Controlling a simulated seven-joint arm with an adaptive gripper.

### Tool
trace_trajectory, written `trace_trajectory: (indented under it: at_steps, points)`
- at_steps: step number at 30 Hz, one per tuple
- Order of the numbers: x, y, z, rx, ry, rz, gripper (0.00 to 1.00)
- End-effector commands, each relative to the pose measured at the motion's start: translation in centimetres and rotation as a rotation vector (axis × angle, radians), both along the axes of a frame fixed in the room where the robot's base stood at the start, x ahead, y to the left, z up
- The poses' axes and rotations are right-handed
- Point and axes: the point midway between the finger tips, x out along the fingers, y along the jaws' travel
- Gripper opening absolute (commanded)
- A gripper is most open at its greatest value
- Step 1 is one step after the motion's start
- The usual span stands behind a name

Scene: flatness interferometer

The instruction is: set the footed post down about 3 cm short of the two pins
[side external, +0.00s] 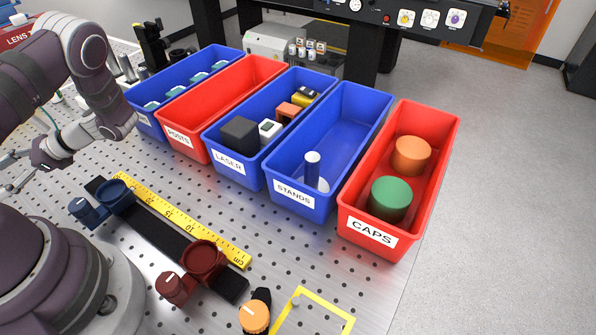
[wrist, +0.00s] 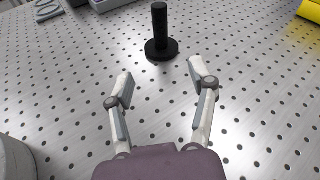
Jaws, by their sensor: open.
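A black footed post (wrist: 159,32) stands upright on the perforated metal table in the wrist view, its round foot flat on the surface. My gripper (wrist: 160,76) is open and empty, with its two fingers pointing toward the post. The post is ahead of the fingertips, with bare table between them. In the side view my gripper (side external: 10,172) is low over the table at the left edge; I cannot make out the black post there. I cannot make out the two pins in either view.
Blue and red bins stand in a row behind; the stands bin (side external: 330,150) holds another post (side external: 312,170) with a pale foot. A black rail (side external: 165,235) with blue and dark red holders and a yellow ruler (side external: 185,222) lie in front. Table around my gripper is clear.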

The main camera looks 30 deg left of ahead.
Motion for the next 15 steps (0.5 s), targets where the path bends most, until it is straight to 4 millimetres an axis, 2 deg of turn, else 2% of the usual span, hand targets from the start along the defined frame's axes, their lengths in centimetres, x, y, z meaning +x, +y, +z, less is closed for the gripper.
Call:
trace_trajectory:
  at_steps: [1, 3, 6, 15]
  points:
    - [-1.3, 0.5, -0.2, -0.003, 0.107, -0.013, 0.57]
    - [-2.5, 0.9, -0.2, -0.009, 0.222, -0.03, 0.57]
    - [-3.4, 1.3, -0.1, -0.016, 0.314, -0.043, 0.57]
    - [-7.4, 4.1, -0.1, -0.02, 0.338, -0.043, 0.57]
